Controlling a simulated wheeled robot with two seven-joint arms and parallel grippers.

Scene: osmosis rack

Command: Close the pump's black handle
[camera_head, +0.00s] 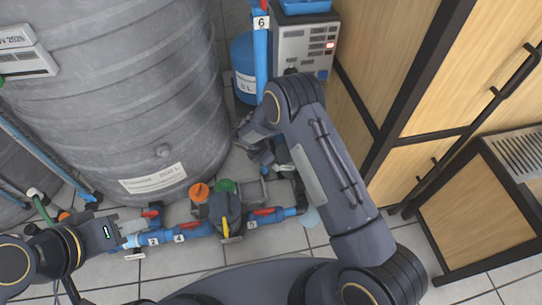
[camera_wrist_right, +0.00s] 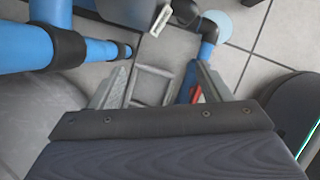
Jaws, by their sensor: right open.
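The pump (camera_head: 224,212) is a dark body among blue pipes low on the floor, with orange and green caps beside it and a yellow lever on it. I cannot clearly pick out its black handle. My right gripper (camera_head: 254,152) reaches down above the pipework, beside the grey tank. In the right wrist view (camera_wrist_right: 158,85) its two fingers are apart with nothing held; a grey metal frame (camera_wrist_right: 150,86) shows below, between them. A red valve handle (camera_wrist_right: 196,94) shows by the right finger. My left gripper (camera_head: 128,232) is low at the left, over the blue pipe; its jaw gap is unclear.
A large grey tank (camera_head: 120,80) fills the upper left. Blue pipes with red valve handles (camera_head: 190,225) run along the floor. A control box (camera_head: 304,45) stands at the back, beside a blue container (camera_head: 243,60). Wooden cabinets (camera_head: 455,70) line the right. Floor tiles are bare at the lower right.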

